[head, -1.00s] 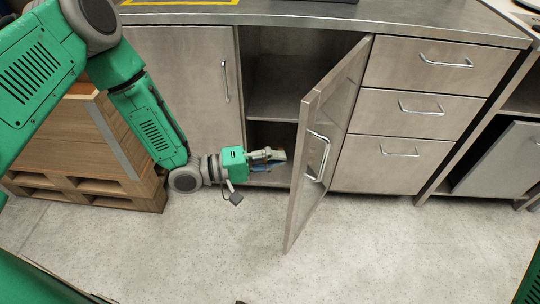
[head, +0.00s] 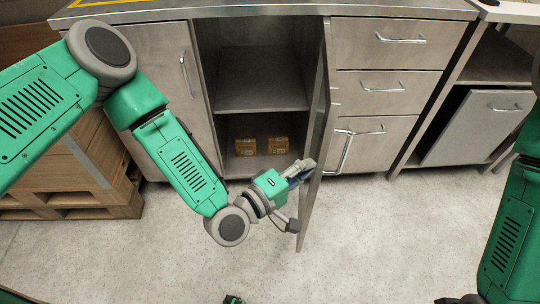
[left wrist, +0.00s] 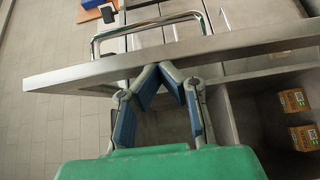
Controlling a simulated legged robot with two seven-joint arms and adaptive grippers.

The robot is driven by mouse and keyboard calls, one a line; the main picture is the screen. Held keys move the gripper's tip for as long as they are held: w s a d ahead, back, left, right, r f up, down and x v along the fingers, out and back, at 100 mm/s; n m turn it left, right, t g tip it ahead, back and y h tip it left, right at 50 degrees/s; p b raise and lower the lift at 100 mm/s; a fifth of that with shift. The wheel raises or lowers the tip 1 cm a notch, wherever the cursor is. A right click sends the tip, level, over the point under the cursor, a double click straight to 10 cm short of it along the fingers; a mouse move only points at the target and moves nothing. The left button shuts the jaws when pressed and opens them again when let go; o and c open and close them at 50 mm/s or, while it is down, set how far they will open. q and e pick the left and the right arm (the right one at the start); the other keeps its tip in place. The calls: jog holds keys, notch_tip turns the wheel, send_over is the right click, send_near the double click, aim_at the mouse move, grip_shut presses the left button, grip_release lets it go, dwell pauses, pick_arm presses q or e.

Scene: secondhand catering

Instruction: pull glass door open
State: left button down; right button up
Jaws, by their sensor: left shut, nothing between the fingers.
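The glass door (head: 319,125) of the cabinet is open, standing out from the front and seen almost edge-on in the head view. Its metal handle (head: 344,152) is on the right, outer side. My left gripper (head: 305,170) is shut and empty on the door's inner side, fingertips at or against the door near its free edge. In the left wrist view, the fingertips (left wrist: 170,70) meet close by the door frame (left wrist: 70,78), with the handle (left wrist: 145,25) beyond it. Actual contact is hard to tell. My right gripper is out of view.
The open compartment holds a shelf (head: 262,92) and two small orange boxes (head: 262,146) below it. Drawers (head: 390,85) are right of the door. Wooden pallets (head: 75,200) stand at the left. The floor (head: 370,240) in front is clear.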

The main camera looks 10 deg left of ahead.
pick_arm(q)
jog(key=w+d+n+t+y+b, duration=0.1)
jog(key=w+d+n+t+y, duration=0.1)
jog(key=d, duration=1.1)
jog(key=shift+w+d+y+b, duration=0.25)
jog(key=shift+w+y+b, duration=0.15)
jog(key=shift+y, duration=0.4)
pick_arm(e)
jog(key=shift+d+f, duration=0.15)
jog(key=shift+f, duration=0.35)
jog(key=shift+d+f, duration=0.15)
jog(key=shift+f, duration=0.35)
pick_arm(q)
jog(key=shift+a+n, duration=0.2)
jog(key=shift+n, duration=0.1)
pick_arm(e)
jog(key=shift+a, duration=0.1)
